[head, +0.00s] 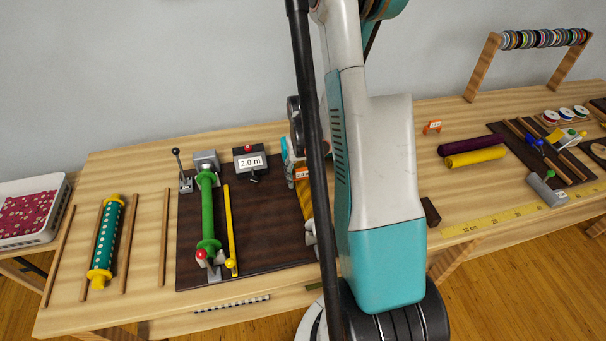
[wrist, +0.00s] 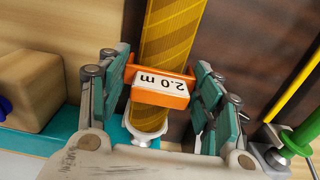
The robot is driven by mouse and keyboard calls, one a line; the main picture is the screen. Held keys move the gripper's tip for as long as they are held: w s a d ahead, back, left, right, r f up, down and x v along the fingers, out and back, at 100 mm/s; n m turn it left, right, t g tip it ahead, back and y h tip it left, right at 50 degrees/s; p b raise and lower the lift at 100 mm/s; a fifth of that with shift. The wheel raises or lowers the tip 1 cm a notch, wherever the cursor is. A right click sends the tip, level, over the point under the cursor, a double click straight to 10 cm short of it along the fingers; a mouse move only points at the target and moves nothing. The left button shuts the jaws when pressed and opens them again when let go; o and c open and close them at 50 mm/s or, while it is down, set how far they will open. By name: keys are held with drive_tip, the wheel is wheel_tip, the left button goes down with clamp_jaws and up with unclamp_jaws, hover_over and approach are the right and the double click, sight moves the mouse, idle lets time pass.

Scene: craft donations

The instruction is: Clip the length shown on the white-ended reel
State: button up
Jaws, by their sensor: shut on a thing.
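The white-ended reel (wrist: 165,40) carries yellow patterned wrap; its white end (wrist: 145,138) is at the bottom of the wrist view. In the head view a strip of yellow (head: 306,199) shows beside my arm, which hides most of the reel. An orange clip (wrist: 160,99) with a white "2.0 m" label lies across the reel near the white end. My gripper (wrist: 161,76) is shut on the clip, one teal-padded finger on each side. The counter display (head: 251,162) also reads "2.0 m".
A green reel (head: 207,210) in a holder and a yellow rod (head: 230,225) stand on the dark board (head: 270,240). Another orange tag (head: 432,127) stands on the table. Purple (head: 472,145) and yellow (head: 475,157) rolls lie to the right. A wooden block (wrist: 30,90) is near my gripper.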

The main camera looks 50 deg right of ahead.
idle(0.4)
drive_tip(key=o, duration=0.9)
drive_tip(key=shift+r, duration=0.15)
wheel_tip(320, 180, up, 12)
drive_tip(key=shift+f, duration=0.15)
idle(0.4)
